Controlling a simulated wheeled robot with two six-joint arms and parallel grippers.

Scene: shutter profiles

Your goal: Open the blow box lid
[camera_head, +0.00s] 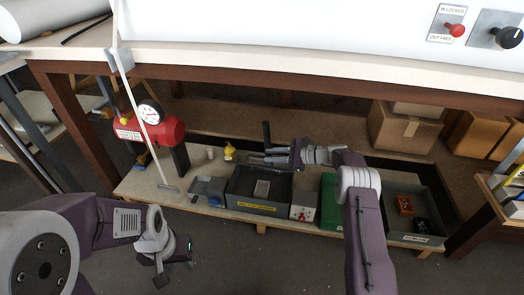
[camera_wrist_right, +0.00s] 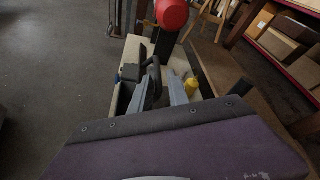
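The box with a yellow label (camera_head: 255,208), which I take as the blow box, is dark grey and stands on the low shelf. I look into its dark inside, where a small grey plate (camera_head: 262,188) shows; I cannot clearly make out the lid. A black upright bar (camera_head: 267,132) rises at its back edge. My right gripper (camera_head: 262,158) is over that back edge, fingers pointing left and apart. In the right wrist view a black handle-like loop (camera_wrist_right: 153,84) shows between its fingers (camera_wrist_right: 158,92); contact is unclear. My left gripper (camera_head: 168,270) hangs low at the left, away from the box.
A red tank with a gauge (camera_head: 160,129) and a yellow bottle (camera_head: 229,151) stand left of the box. A small grey box (camera_head: 207,190), a switch box (camera_head: 303,207), a green case (camera_head: 331,205) and a grey bin (camera_head: 415,239) line the shelf. The workbench edge (camera_head: 300,62) overhangs it.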

